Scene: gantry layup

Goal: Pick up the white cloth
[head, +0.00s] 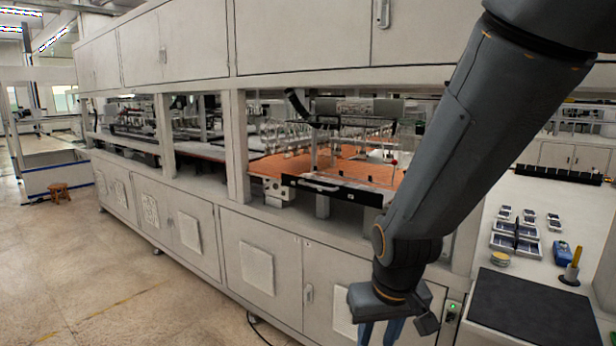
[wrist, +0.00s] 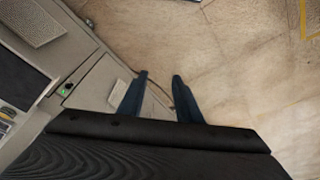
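I cannot make out a white cloth in either view. My gripper (head: 379,333) hangs at the bottom of the head view, in front of the machine's cabinet doors, with its fingertips cut off by the frame edge. In the wrist view my gripper (wrist: 158,90) shows two dark blue fingers apart with nothing between them. Cabinet and bare floor lie beyond them.
A long grey machine (head: 265,245) with an orange bed (head: 330,165) stands ahead. At right, a light worktop (head: 520,210) holds a black mat (head: 530,310), small trays (head: 515,240), tape rolls (head: 499,259) and a blue tool (head: 562,252).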

